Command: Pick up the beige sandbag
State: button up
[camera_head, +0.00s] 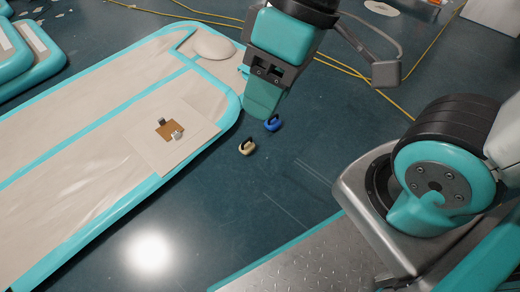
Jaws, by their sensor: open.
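The beige sandbag (247,147) is a small rounded piece with a dark loop on top. It lies on the dark floor just off the right end of the inflatable track. A similar blue piece (272,124) lies a little behind it to the right, apart from it. My gripper (264,104) hangs at the top middle of the view, pointing down, with a teal finger showing. It appears above and behind the beige sandbag and is not touching it. The gripper is open and I see nothing in it. The blue piece is partly near the fingertip in the picture.
A beige inflatable track (100,110) with teal edges fills the left. A board with a brown patch (170,128) and a beige dome (213,44) are on it. Yellow cables (345,68) cross the floor behind. The floor right of the sandbag is clear up to my base.

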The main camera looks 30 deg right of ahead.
aim_at(247, 147)
jog(key=u, duration=0.05)
jog(key=i, duration=1)
jog(key=z, duration=0.4)
